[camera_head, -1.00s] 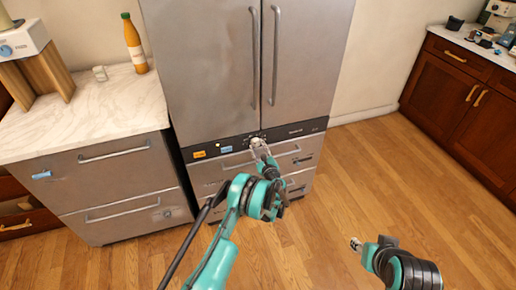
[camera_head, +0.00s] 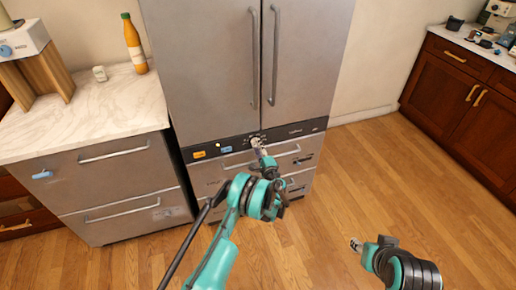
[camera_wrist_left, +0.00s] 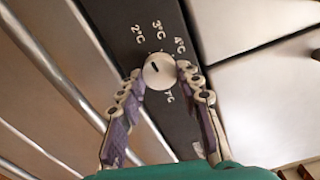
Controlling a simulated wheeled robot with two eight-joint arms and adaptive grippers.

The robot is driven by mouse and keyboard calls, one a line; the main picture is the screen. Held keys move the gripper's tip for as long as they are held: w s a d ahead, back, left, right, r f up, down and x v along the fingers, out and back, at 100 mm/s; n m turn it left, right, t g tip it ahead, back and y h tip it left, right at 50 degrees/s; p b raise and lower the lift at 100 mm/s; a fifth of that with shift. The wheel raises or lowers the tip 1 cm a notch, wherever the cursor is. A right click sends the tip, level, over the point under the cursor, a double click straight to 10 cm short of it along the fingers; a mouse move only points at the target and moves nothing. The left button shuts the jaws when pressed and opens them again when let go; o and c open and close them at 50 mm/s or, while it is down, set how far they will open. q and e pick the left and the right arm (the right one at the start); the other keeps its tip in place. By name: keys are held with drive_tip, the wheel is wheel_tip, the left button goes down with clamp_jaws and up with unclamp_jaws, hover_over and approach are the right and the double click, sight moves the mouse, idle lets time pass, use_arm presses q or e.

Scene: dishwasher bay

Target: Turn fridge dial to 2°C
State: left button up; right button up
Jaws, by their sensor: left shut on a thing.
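The white round fridge dial (camera_wrist_left: 159,72) sits on a black control strip with printed marks; 2°C, 3°C, 4°C and 7°C are readable in the left wrist view. A short dark mark shows on the dial's face, left of centre, on the side of the 2°C and 3°C marks; I cannot tell its exact setting. My left gripper (camera_wrist_left: 160,74) is shut on the dial, one finger on each side. In the head view my left gripper (camera_head: 258,146) reaches the strip below the fridge doors. My right gripper (camera_head: 355,245) hangs over the floor, its fingers too small to judge.
The steel fridge (camera_head: 205,70) has two long door handles above the strip and drawers below. A counter (camera_head: 110,105) with an orange bottle (camera_head: 133,45) stands at left. Dark wood cabinets (camera_head: 470,95) stand at right. The wooden floor between is clear.

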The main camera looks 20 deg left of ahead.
use_arm(q)
drive_tip(key=shift+n, duration=0.6)
drive_tip(key=o, duration=1.2)
drive_tip(key=shift+c, duration=0.2)
drive_tip(key=shift+s, duration=0.1)
drive_tip(key=v, duration=0.7)
drive_tip(key=shift+d, duration=0.15)
drive_tip(key=shift+s, duration=0.1)
